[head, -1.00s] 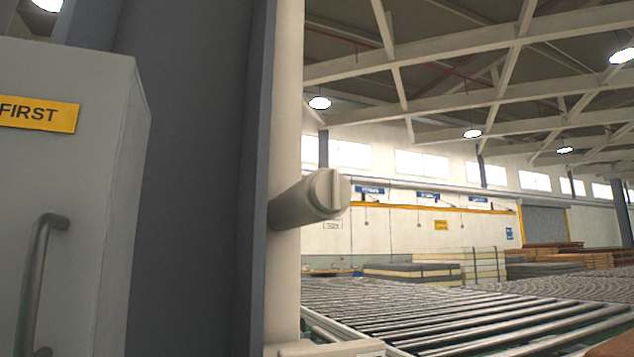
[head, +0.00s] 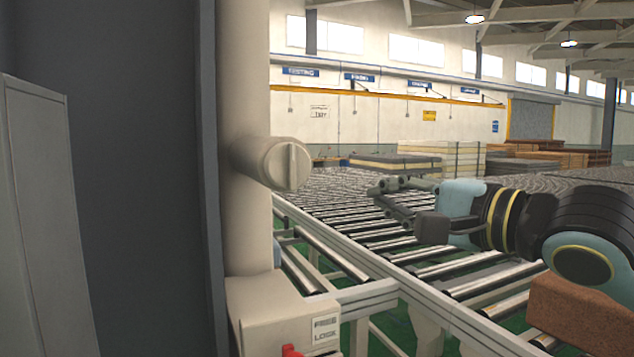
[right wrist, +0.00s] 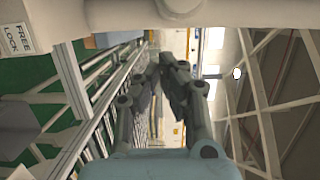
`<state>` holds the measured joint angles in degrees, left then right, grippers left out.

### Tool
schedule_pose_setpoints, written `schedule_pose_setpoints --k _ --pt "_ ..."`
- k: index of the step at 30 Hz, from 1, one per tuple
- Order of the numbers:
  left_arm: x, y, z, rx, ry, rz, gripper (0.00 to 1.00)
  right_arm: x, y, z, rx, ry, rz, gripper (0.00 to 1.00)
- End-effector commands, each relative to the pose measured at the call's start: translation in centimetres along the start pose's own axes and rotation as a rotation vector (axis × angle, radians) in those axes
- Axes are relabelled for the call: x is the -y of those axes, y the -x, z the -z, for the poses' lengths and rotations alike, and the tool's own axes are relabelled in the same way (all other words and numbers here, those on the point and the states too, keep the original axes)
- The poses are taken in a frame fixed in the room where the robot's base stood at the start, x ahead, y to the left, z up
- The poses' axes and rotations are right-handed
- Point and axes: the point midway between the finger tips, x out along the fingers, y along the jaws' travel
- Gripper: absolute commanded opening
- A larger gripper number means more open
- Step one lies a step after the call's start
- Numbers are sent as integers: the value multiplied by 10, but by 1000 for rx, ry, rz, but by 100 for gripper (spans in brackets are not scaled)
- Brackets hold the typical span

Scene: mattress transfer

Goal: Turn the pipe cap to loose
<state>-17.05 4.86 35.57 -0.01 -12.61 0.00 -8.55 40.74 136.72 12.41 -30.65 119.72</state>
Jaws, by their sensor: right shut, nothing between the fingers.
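The pipe cap (head: 287,165) is a round beige end piece with a raised bar across its face. The bar stands about upright. It sits on a short stub from the beige vertical pipe (head: 245,110). My right gripper (head: 378,192) is to the right of the cap, slightly lower in the picture, apart from it and pointing left. Its fingers are shut and empty; they also show in the right wrist view (right wrist: 166,65). There the beige pipe runs along the top edge, with what looks like the cap (right wrist: 180,8) partly cut off. My left gripper is not in view.
A beige box with a FREE/LOCK label (head: 325,329) and a red knob (head: 291,351) is below the pipe. A roller conveyor (head: 400,260) lies behind and below my right gripper. A brown block (head: 572,310) is at lower right. A grey cabinet (head: 35,220) stands left.

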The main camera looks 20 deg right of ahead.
Motion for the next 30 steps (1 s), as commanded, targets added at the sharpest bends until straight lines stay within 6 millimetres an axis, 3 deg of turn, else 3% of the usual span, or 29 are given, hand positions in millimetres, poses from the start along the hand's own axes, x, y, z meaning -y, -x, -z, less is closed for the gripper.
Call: schedule_pose_setpoints --k 8,15,22,30 --pt "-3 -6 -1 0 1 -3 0 1 -43 -3 7 -11 7 0" --pt "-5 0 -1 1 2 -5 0 2 -94 -4 8 -9 4 0" --pt "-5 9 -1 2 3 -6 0 1 -98 -32 8 -7 1 0" --pt "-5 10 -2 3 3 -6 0 0 -100 -42 7 0 0 0"
